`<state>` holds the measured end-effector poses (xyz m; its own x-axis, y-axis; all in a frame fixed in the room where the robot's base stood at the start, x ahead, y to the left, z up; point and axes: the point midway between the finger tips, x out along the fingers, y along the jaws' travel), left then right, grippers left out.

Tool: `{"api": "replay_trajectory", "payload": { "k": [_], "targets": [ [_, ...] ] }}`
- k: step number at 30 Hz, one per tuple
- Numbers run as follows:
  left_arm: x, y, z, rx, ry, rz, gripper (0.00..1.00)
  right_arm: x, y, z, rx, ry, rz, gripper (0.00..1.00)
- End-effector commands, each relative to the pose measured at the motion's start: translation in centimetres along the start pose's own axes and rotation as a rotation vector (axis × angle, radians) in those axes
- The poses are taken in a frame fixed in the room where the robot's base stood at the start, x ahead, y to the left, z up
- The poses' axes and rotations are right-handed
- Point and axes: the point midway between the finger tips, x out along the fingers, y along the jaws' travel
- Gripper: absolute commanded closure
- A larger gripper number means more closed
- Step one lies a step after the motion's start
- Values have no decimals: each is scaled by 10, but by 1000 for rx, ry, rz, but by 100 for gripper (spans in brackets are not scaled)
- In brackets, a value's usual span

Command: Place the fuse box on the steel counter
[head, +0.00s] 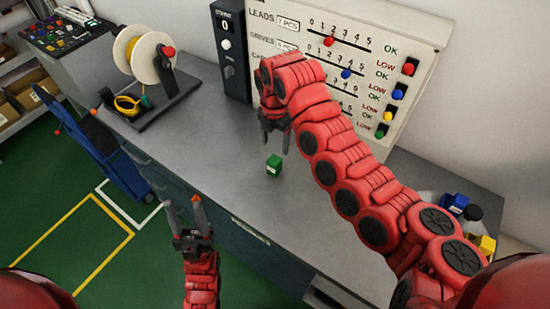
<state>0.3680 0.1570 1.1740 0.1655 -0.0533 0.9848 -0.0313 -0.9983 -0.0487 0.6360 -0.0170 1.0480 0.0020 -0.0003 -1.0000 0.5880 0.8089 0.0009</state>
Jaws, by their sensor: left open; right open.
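A small green box (273,165), which looks like the fuse box, sits upright on the grey steel counter (215,150). My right gripper (276,142) is open and empty, pointing down just behind and above the green box in the picture; its fingers look apart from it. My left gripper (184,207) is open and empty, its fingers pointing up in the picture, near the counter's front edge. Its height relative to the counter is hard to judge.
A wire spool on a stand (146,58) stands at the counter's left end. A dark control unit (231,55) and a white board with coloured knobs (350,40) stand at the back. Blue and yellow boxes (486,245) sit at right. A blue cart (95,150) is left of the counter.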

Motion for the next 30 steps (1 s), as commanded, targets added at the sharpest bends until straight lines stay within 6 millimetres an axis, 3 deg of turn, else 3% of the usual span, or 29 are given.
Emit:
{"api": "replay_trajectory", "payload": {
  "k": [3,9,30],
  "targets": [
    [-2,0,0,0,0,0,50,-17,-1,2,0,-6,-1,26],
    [-3,0,0,0,0,0,50,-30,0,1,0,-2,0,26],
    [-3,0,0,0,0,0,50,-31,0,0,0,1,-1,26]
  ]
}}
